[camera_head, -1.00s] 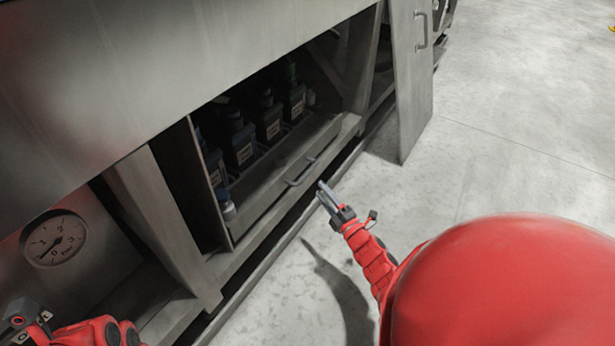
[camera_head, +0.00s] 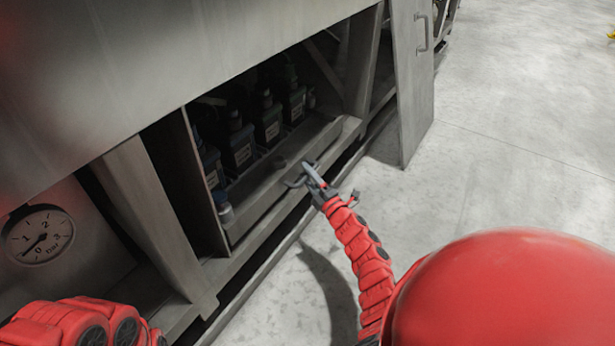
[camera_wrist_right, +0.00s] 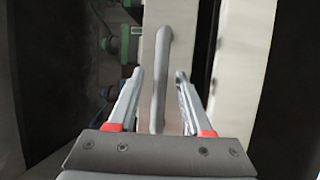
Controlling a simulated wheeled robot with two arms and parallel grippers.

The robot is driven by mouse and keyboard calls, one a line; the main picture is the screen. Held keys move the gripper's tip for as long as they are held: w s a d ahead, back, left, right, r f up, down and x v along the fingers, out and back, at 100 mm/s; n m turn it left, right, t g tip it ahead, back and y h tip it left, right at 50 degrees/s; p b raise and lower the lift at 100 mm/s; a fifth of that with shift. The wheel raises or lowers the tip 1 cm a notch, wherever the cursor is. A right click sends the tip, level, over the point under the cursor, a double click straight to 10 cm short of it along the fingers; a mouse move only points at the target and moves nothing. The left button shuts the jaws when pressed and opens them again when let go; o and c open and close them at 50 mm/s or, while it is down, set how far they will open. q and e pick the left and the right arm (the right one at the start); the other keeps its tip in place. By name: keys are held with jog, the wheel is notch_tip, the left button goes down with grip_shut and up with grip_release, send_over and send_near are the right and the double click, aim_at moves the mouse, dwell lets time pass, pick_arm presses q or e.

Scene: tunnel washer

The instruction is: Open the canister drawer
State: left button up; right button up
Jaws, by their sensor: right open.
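The canister drawer (camera_head: 264,192) is a low grey metal tray in the open bay under the machine, with several dark canisters (camera_head: 238,148) standing in it. Its bar handle (camera_wrist_right: 161,75) runs between the two fingers of my right gripper (camera_wrist_right: 160,75) in the right wrist view. The right gripper (camera_head: 309,171) is open at the handle in the head view and covers part of it; I cannot tell whether the fingers touch it. My left arm shows at the lower left, but its gripper is out of view.
An open metal door (camera_head: 411,80) with a handle stands right of the bay. A slanted post (camera_head: 150,220) and a pressure gauge (camera_head: 40,236) are on the left. The concrete floor (camera_head: 510,150) to the right is clear.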

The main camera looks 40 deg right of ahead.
grip_shut()
dwell(1.4)
